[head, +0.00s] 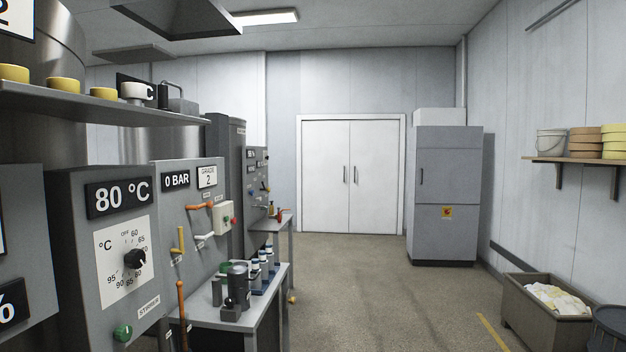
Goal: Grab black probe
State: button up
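I cannot pick out the black probe with certainty. A dark upright item (239,284) stands among small equipment on the grey side table (262,316), at the lower middle of the head view. It is too small to tell whether it is the probe. Beside it are a grey cylinder (217,291) and several small bottles with blue and white parts (263,262). My gripper is not in view.
Control panels line the left, one reading 80 °C (122,197) and one 0 BAR (177,180). Open floor (370,300) runs to white double doors (350,175). A grey cabinet (446,195) stands at the back right. A bin (545,315) stands at right.

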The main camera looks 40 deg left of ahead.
aim_at(162, 92)
jog(key=u, duration=0.35)
jog(key=i, duration=1.55)
jog(key=u, duration=1.75)
jog(key=i, duration=1)
jog(key=u, duration=0.8)
